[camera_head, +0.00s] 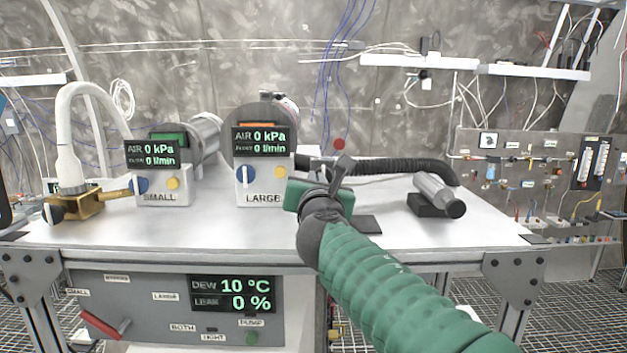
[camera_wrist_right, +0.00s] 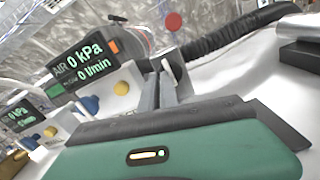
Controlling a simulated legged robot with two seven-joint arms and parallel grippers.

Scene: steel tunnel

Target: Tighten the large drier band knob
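The large drier (camera_head: 262,145), labelled LARGE, stands on the bench. Its front has a display reading 0 kPa and 0 l/min, a blue knob and a yellow knob. A red round knob (camera_head: 339,143) shows just right of its cylinder, and also in the right wrist view (camera_wrist_right: 173,21); its mounting is hidden, so I cannot tell if it is the band knob. My right gripper (camera_head: 345,163), green with dark fingers, is just below the red knob in the picture, apart from it. Its fingers (camera_wrist_right: 165,78) look close together, with nothing held. My left gripper is out of view.
The small drier (camera_head: 163,170) stands left, near a brass fitting (camera_head: 85,204) with a white hose. A black corrugated hose (camera_head: 400,167) runs right behind my gripper. A metal cylinder (camera_head: 435,190) lies at the right. The bench top (camera_head: 220,228) is clear in front.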

